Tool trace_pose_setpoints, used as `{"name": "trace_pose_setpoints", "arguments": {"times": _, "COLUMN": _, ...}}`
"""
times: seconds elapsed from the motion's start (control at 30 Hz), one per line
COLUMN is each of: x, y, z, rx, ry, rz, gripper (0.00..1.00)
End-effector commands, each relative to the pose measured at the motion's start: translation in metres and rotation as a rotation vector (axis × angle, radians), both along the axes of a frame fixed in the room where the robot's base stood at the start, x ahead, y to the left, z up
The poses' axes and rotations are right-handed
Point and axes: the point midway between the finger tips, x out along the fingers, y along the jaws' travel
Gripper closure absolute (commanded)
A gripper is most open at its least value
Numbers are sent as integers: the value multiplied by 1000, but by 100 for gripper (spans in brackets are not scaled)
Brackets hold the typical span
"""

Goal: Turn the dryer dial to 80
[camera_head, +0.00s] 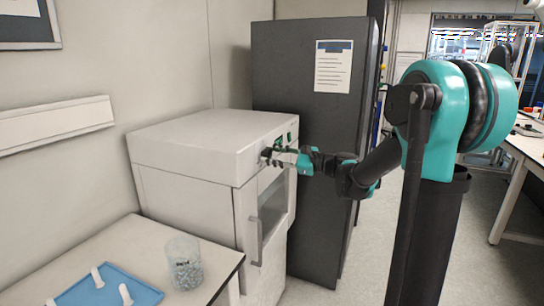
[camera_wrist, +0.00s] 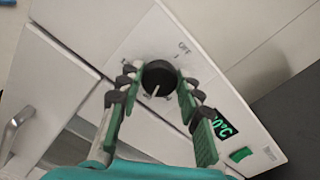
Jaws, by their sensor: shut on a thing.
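The dryer (camera_head: 205,150) is a white box-shaped cabinet left of centre in the head view, with a handled door on its front. Its dial (camera_wrist: 158,78) is a round black knob with a white pointer line, seen in the wrist view on the white panel below the OFF mark. My gripper (camera_wrist: 156,84) is shut on the dial, one finger on each side. In the head view my gripper (camera_head: 276,156) reaches the upper front of the dryer and hides the dial. The green display (camera_wrist: 219,124) is partly covered by a finger; "0°C" shows.
A green switch (camera_wrist: 241,154) sits beside the display. A white table (camera_head: 215,268) with a blue tray (camera_head: 110,290) and a clear beaker of pellets (camera_head: 184,262) stands in front left. A dark grey cabinet (camera_head: 310,110) stands close behind the dryer. Floor is open at right.

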Motion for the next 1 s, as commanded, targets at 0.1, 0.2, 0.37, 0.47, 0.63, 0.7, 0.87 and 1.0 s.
{"name": "trace_pose_setpoints", "arguments": {"times": 0.1, "x": 0, "y": -1, "z": -1, "rx": 2, "ry": 13, "rz": -1, "gripper": 94}}
{"name": "trace_pose_setpoints", "arguments": {"times": 0.2, "x": 0, "y": -1, "z": -1, "rx": 3, "ry": 17, "rz": -1, "gripper": 94}}
{"name": "trace_pose_setpoints", "arguments": {"times": 0.37, "x": 0, "y": -1, "z": -1, "rx": 3, "ry": 17, "rz": -1, "gripper": 94}}
{"name": "trace_pose_setpoints", "arguments": {"times": 0.47, "x": 0, "y": -1, "z": -1, "rx": 3, "ry": 17, "rz": -1, "gripper": 94}}
{"name": "trace_pose_setpoints", "arguments": {"times": 0.63, "x": 0, "y": 0, "z": -1, "rx": 3, "ry": 17, "rz": -1, "gripper": 50}}
{"name": "trace_pose_setpoints", "arguments": {"times": 0.7, "x": 0, "y": 0, "z": -1, "rx": 4, "ry": 17, "rz": 0, "gripper": 44}}
{"name": "trace_pose_setpoints", "arguments": {"times": 0.87, "x": 0, "y": 0, "z": -1, "rx": 5, "ry": 16, "rz": 0, "gripper": 44}}
{"name": "trace_pose_setpoints", "arguments": {"times": 1.0, "x": -1, "y": -2, "z": 0, "rx": 5, "ry": 16, "rz": -1, "gripper": 44}}
